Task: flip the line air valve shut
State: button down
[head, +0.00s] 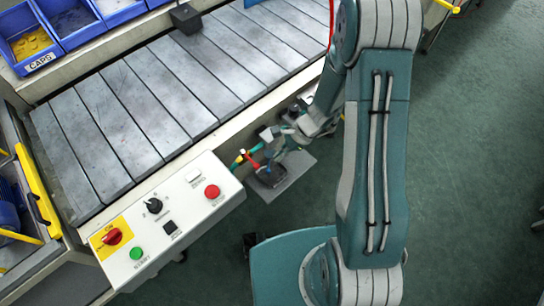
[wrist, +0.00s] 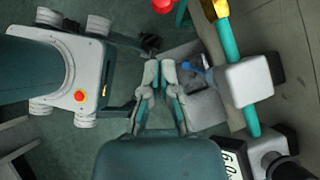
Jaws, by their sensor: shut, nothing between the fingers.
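A teal pipe (wrist: 229,40) with a yellow section and a grey block (wrist: 248,80) runs down the right of the wrist view. A blue lever-like part (wrist: 190,63) sticks out left from the block, and a red part (wrist: 182,13) shows higher up. In the head view, a red handle (head: 250,155) sits on the pipework beside the conveyor. I cannot tell for sure which part is the air valve's handle. My gripper (wrist: 161,68) is shut and empty, its tips just left of the blue part. In the head view my arm partly hides the pipework.
The conveyor (head: 170,95) and a control box (head: 165,225) with buttons and knobs border the pipework on the left. A grey plate (head: 295,168) lies below it. A device with a display (wrist: 237,160) is at lower right. Green floor is open at right.

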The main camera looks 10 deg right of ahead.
jog(key=shift+s+d+v, duration=0.3)
jog(key=shift+s+v, duration=0.55)
jog(key=shift+v, duration=4.35)
jog(key=s+r+n+t+h, duration=0.2)
jog(key=s+r+n, duration=0.2)
jog(key=r, duration=0.4)
jog(key=s+r+n+t+h, duration=0.3)
jog(key=s+r+n, duration=0.2)
jog(key=r, duration=0.4)
jog(key=s+r+n+t+h, duration=0.2)
jog(key=s+r+n, duration=0.2)
jog(key=r, duration=0.5)
jog(key=shift+s+d+n+t+h, duration=0.2)
jog(key=shift+n+t+h, duration=0.1)
jog(key=shift+n, duration=0.7)
jog(key=shift+w, duration=0.1)
